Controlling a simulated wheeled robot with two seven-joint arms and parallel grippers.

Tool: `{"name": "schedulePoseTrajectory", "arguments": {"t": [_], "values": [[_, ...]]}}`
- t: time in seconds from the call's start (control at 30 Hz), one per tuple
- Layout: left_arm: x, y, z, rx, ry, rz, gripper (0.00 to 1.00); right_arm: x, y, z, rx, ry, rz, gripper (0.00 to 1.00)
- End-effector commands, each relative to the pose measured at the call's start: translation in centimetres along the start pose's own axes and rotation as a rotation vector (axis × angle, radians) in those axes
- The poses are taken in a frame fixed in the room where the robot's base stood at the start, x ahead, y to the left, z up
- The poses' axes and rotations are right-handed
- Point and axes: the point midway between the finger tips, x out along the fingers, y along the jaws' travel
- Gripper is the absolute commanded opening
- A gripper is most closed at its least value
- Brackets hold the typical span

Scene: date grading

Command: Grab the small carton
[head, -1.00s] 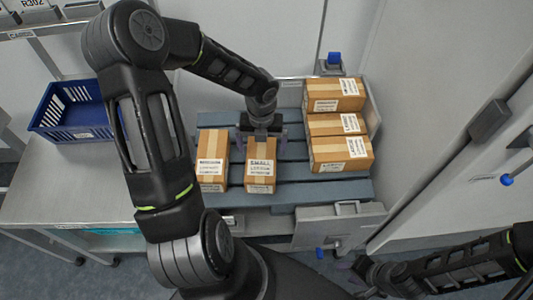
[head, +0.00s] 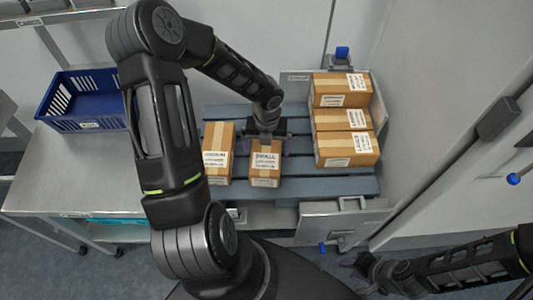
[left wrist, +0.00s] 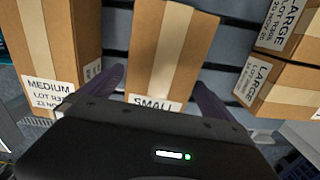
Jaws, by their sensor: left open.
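The small carton (head: 265,172) is a brown box with a tape strip and a white SMALL label, standing on the blue-grey slatted platform. It also shows in the left wrist view (left wrist: 172,45). My left gripper (head: 266,143) is over the carton, its fingers open on either side of it (left wrist: 160,95); I cannot tell whether they touch it. The gripper body hides the lower part of the carton in the left wrist view. My right gripper (head: 368,268) is at the lower right, away from the cartons; its jaw state is unclear.
A medium carton (head: 217,160) stands close on the left of the small one. Several large cartons (head: 345,148) are lined up on the right. A blue basket (head: 85,124) sits on the metal table at left. Bare slats (head: 300,185) show between the small and large cartons.

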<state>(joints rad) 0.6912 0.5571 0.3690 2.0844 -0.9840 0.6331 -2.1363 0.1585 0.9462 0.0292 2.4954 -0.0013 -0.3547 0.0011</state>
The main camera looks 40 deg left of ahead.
Motion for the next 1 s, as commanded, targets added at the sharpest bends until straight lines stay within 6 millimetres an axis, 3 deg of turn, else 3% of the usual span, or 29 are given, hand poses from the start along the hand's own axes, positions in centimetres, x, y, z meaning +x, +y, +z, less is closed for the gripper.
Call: {"name": "schedulePoseTrajectory", "arguments": {"t": [0.1,0.23,0.83,1.0], "values": [[2.0,0.0,-0.1,0.000,0.004,0.000,1.00,0.1,0.1,0.0,0.000,0.000,0.000,0.36],[3.2,0.0,-0.1,0.000,0.002,-0.001,1.00,0.2,0.1,0.0,0.000,0.000,0.000,0.36],[3.3,0.1,-0.1,-0.001,0.000,0.000,1.00,0.2,0.1,0.0,0.000,0.000,0.000,0.36],[3.3,0.1,-0.1,-0.001,0.000,0.000,0.88,0.2,0.1,0.0,0.000,0.000,0.000,0.36]]}}
